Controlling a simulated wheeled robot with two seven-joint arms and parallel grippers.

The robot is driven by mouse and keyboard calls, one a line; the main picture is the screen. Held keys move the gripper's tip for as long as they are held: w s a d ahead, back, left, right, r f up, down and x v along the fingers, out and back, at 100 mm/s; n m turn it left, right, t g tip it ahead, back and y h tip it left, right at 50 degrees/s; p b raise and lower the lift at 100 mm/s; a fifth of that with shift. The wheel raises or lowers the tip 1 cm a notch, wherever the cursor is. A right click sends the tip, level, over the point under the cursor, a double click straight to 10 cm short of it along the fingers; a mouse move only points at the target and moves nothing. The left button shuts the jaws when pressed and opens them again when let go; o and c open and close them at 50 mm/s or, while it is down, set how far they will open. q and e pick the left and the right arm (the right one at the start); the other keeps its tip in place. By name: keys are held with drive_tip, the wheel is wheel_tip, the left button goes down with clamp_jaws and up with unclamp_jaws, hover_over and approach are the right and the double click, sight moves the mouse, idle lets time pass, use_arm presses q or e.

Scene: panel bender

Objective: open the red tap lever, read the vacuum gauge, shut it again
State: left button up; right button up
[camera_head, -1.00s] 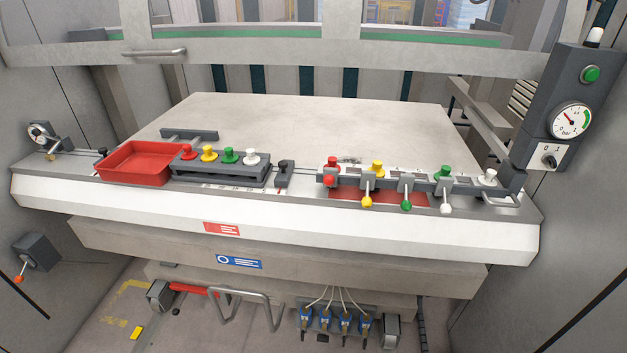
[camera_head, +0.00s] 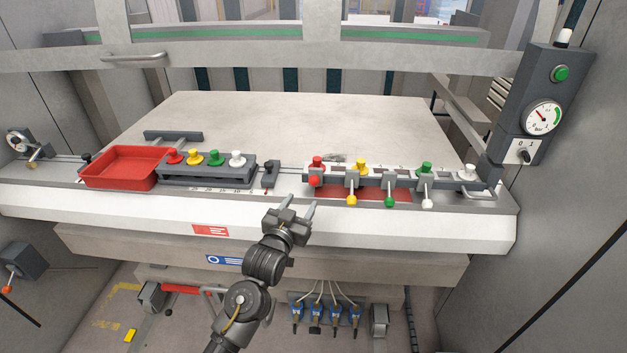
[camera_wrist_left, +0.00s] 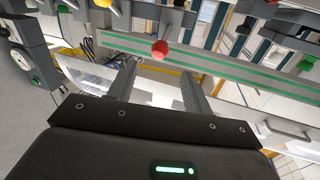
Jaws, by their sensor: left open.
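The red tap lever (camera_head: 313,181) ends in a red ball at the left end of the tap row on the machine's front ledge. Its ball also shows in the left wrist view (camera_wrist_left: 160,49), ahead of and between the fingers. My left gripper (camera_head: 303,203) is open and empty, just below and in front of the red ball, apart from it. The round gauge (camera_head: 543,117) is on the grey box at the right; its white dial has a green arc and a needle, too small to read exactly. My right gripper is not in view.
Yellow (camera_head: 352,200), green (camera_head: 389,202) and white (camera_head: 427,203) tap levers stand right of the red one. A red tray (camera_head: 122,181) and a rack of coloured knobs (camera_head: 205,182) sit left. The wide pale plate (camera_head: 290,120) behind is mostly clear.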

sight(312, 184)
use_arm(q)
drive_tip(key=p+x, duration=0.2)
drive_tip(key=x, duration=0.7)
drive_tip(key=shift+r, duration=0.1)
drive_tip(key=shift+p+x, duration=0.3)
drive_tip(key=shift+x, duration=0.65)
drive_tip(key=shift+c, duration=0.4)
clamp_jaws()
